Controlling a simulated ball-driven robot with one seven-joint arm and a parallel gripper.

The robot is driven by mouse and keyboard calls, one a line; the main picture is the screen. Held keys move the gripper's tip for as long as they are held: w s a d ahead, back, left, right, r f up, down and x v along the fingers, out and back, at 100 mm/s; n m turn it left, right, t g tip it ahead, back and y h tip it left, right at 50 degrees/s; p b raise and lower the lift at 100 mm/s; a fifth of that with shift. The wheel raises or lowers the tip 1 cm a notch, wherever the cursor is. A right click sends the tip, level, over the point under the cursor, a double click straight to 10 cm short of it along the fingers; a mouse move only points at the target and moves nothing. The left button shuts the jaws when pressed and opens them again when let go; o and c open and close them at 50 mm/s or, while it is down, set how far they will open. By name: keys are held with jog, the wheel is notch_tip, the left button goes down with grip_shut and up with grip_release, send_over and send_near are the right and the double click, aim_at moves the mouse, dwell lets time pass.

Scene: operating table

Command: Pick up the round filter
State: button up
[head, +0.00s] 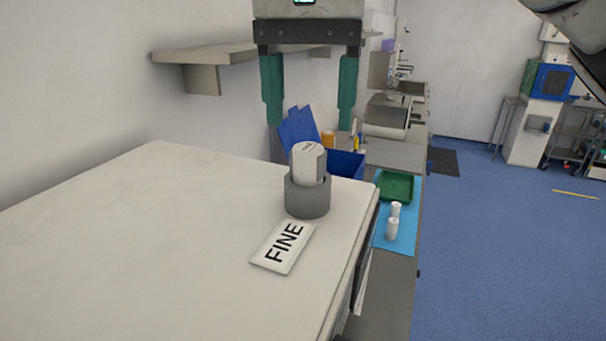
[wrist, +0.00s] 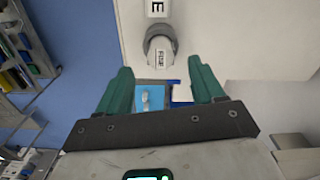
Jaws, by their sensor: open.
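The round filter (head: 308,162) is a white cylinder with dark lettering, standing in a grey round holder (head: 307,197) on the pale table top. It also shows in the wrist view (wrist: 165,56), inside the grey holder (wrist: 160,38). A white label reading FINE (head: 283,247) lies in front of the holder. My gripper (head: 309,122) is open, with two green fingers pointing down and nothing between them. In the head view it appears above and behind the filter. In the wrist view the filter lies beyond the fingertips (wrist: 158,75), apart from them.
The pale table top (head: 130,230) is clear to the left. Beyond its right edge are a blue bin (head: 346,163), a green tray (head: 395,186) and white cylinders (head: 393,225) on a blue mat. A shelf (head: 215,53) juts from the left wall.

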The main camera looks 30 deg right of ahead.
aim_at(307, 147)
jog(key=shift+a+f+b, duration=0.15)
jog(key=shift+f+b, duration=2.05)
jog(key=shift+f, duration=0.75)
jog(key=shift+s, duration=0.1)
jog(key=c, duration=1.1)
